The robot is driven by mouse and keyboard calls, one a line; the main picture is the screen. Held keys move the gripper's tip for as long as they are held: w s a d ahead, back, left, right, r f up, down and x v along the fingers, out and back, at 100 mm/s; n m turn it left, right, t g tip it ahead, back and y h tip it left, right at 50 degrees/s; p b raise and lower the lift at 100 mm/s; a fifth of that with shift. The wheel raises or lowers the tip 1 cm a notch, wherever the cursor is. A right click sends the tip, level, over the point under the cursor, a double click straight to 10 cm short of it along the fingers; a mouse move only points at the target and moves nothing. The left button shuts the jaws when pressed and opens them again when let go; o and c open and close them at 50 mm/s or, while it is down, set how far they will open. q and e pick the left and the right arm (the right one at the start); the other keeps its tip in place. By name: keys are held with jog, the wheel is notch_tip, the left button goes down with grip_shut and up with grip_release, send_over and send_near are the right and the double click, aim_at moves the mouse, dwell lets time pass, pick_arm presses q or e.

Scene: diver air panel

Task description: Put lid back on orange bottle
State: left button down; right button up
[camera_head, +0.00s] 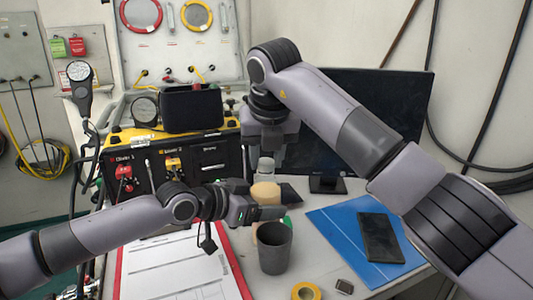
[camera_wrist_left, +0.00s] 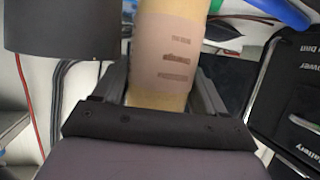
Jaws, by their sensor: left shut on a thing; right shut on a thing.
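My left gripper (camera_head: 262,213) is shut on the orange bottle (camera_head: 266,192), which looks pale tan-orange. The left wrist view shows the bottle (camera_wrist_left: 166,50) between the fingers, with a pale label and several brown bars. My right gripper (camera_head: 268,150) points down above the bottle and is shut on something. Its fingertips and what they hold are hard to make out. A small whitish object (camera_head: 266,167) shows just under it, above the bottle in the picture. I cannot tell whether this is the lid, or whether it touches the bottle.
A dark grey cup (camera_head: 275,250) stands in front of the bottle, close to my left gripper. A clipboard (camera_head: 180,265) lies left, a blue folder (camera_head: 335,232) with a dark phone (camera_head: 380,238) right. Yellow tape (camera_head: 306,291) lies at the front. A monitor (camera_head: 350,120) and air panel (camera_head: 165,160) stand behind.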

jog(key=m, duration=0.2)
jog(key=m+h, duration=0.1)
jog(key=m, duration=0.1)
jog(key=shift+a+h, duration=0.3)
jog(key=shift+m+h, duration=0.4)
jog(key=shift+m, duration=0.7)
jog(key=o, duration=1.6)
jog(key=shift+c, duration=0.2)
jog(key=s+a+r, duration=0.2)
jog(key=s, duration=0.4)
jog(key=s+a+r, duration=0.2)
jog(key=s+a, duration=0.1)
jog(key=s, duration=0.3)
jog(key=shift+s+a+r, duration=0.2)
jog(key=shift+s+r, duration=0.1)
jog(key=shift+s, duration=0.1)
